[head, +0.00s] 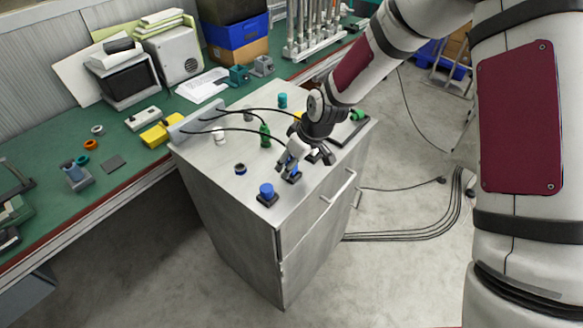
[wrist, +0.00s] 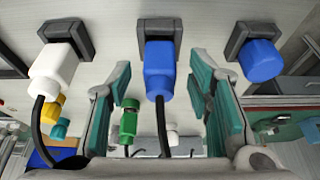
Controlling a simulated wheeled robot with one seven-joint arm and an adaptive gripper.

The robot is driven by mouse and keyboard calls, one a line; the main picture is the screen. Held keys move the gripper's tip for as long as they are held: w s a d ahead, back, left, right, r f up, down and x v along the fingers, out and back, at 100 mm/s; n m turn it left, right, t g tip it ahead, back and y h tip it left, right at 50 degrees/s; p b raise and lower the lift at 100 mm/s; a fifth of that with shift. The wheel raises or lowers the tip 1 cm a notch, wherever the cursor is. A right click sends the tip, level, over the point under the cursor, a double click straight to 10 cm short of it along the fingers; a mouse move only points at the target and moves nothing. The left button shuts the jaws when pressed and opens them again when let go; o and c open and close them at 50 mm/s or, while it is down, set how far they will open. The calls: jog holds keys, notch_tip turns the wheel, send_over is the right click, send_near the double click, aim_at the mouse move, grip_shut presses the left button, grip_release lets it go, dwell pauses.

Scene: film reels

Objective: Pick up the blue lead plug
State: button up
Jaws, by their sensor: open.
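The blue lead plug (wrist: 159,72) sits in a dark socket (wrist: 160,33) in the wrist view, with a black cable running from its lower end. My gripper (wrist: 160,85) is open, one finger on either side of the plug, with gaps visible on both sides. In the head view my gripper (head: 297,163) is low over the front part of the metal cabinet top. A blue part (head: 292,172) shows beneath it there, mostly hidden by the fingers.
A white plug (wrist: 54,66) with a cable is on the left, and a blue cap without a cable (wrist: 260,60) on the right, each in a dark socket. A green plug (head: 265,136) stands behind on the cabinet (head: 205,160). A green-topped bench (head: 60,215) adjoins it.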

jog(key=shift+w+f, duration=0.1)
jog(key=shift+f, duration=0.05)
grip_shut()
dwell(0.4)
